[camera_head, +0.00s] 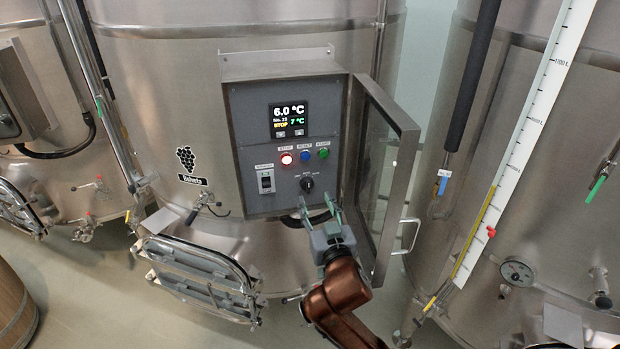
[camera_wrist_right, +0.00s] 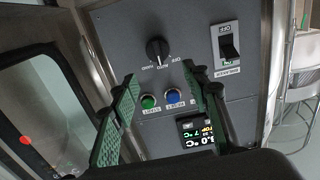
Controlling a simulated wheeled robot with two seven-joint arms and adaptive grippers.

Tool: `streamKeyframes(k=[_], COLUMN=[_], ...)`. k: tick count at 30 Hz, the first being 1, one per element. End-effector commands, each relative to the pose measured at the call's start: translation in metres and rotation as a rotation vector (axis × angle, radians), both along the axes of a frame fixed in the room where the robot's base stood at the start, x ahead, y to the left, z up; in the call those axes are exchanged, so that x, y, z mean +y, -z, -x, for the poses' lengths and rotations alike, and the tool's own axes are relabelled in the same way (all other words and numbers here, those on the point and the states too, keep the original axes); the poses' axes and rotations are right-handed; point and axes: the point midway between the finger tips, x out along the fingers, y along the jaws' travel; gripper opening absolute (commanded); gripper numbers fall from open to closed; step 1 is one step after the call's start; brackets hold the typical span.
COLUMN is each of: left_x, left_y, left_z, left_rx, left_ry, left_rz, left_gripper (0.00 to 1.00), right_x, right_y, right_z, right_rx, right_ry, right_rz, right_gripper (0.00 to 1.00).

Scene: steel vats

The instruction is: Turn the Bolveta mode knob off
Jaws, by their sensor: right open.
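The black mode knob (camera_head: 307,184) sits low on the grey control panel (camera_head: 262,110) of the Bolveta vat. My right gripper (camera_head: 316,206) is open and empty, just below and in front of the knob. In the wrist view its green-padded fingers (camera_wrist_right: 158,80) lie apart, with the knob beyond the gap between their tips. My left gripper is not in view.
The glazed panel door (camera_head: 405,160) stands open to the right of my right gripper.

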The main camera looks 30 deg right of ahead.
Motion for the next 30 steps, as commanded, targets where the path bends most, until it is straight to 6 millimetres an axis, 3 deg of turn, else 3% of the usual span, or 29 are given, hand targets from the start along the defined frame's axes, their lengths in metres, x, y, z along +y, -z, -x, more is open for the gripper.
streamKeyframes(k=[4,16,28,30], left_x=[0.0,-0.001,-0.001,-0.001], left_y=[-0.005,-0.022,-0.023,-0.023], left_z=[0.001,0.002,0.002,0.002], left_rx=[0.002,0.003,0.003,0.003], left_ry=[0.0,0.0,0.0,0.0], left_rz=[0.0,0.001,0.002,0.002], left_gripper=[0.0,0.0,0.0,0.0], right_x=[-0.004,-0.021,-0.023,-0.023], right_y=[-0.007,-0.007,-0.005,-0.005], right_z=[-0.007,-0.062,-0.07,-0.07], right_rx=[-0.009,-0.009,-0.009,-0.009], right_ry=[0.002,0.001,0.0,0.0], right_rz=[-0.003,-0.001,-0.003,-0.003], right_gripper=[0.43,0.43,0.43,0.38])
